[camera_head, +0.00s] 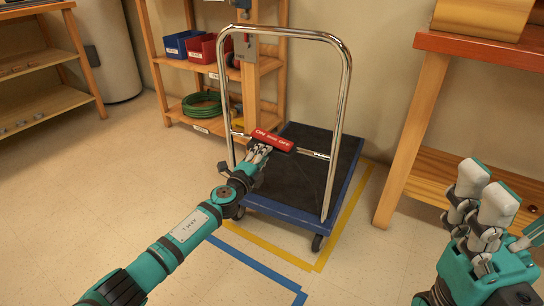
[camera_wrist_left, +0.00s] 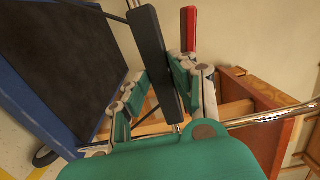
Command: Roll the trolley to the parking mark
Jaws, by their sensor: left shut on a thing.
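The trolley (camera_head: 340,160) has a dark deck with a blue edge and an upright chrome handle frame (camera_head: 344,90). A red bar (camera_head: 273,140) with white lettering lies by its crossbar. My left gripper (camera_head: 259,150) is shut at the crossbar's left part. In the left wrist view its fingers close around a dark grip (camera_wrist_left: 150,45), with the red bar (camera_wrist_left: 188,28) beyond. A yellow outline (camera_head: 270,249) on the floor runs around the trolley's front and right side. A blue outline (camera_head: 252,262) lies nearer. I cannot tell which is the parking mark. My right gripper (camera_head: 486,192) is open and empty.
A wooden shelf with blue (camera_head: 183,45) and red (camera_head: 206,48) bins and a green coil (camera_head: 202,104) stands behind, left of the trolley. A red-topped workbench (camera_head: 480,48) stands close on the right. The floor at left and front is clear.

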